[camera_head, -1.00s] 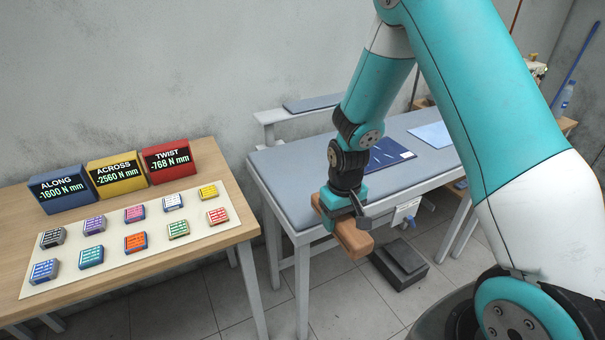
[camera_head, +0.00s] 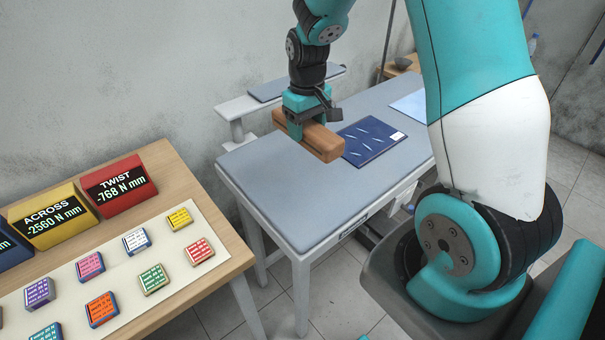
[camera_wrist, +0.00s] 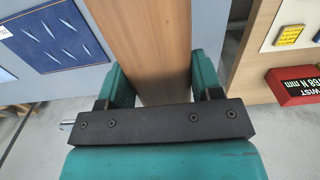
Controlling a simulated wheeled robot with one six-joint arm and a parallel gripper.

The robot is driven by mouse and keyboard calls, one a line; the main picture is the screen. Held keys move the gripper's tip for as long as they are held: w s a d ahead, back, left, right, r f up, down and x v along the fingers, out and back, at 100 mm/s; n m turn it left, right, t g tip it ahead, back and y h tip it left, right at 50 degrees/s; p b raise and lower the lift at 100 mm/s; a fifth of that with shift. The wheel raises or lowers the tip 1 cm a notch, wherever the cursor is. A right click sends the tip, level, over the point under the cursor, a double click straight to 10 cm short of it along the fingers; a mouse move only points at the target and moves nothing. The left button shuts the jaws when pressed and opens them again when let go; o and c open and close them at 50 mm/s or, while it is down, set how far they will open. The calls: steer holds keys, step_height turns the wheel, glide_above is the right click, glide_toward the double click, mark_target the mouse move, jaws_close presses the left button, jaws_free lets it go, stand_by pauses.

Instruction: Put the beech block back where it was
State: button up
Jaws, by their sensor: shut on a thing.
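The beech block (camera_head: 325,143) is a brown wooden bar held level in my gripper (camera_head: 296,128), above the grey-topped table (camera_head: 280,185). The gap between block and tabletop is hard to judge. In the wrist view the block (camera_wrist: 150,45) runs between the two teal fingers of my gripper (camera_wrist: 158,85), which are closed against its sides. The block's far end runs out of the wrist view.
A dark blue panel with pale slanted marks (camera_head: 371,142) lies on the grey table just right of the block. A raised grey shelf (camera_head: 297,83) stands behind. At left, a wooden table (camera_head: 163,163) carries coloured display boxes and several small labelled blocks.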

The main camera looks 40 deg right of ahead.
mark_target(306, 187)
step_height(306, 187, down, 16)
steer(key=p, duration=0.2)
steer(key=shift+r+p, duration=0.25)
steer(key=shift+p, duration=0.1)
steer(key=shift+f, duration=0.25)
steer(key=o, duration=1)
steer(key=shift+r, duration=0.1)
steer(key=shift+r, duration=0.1)
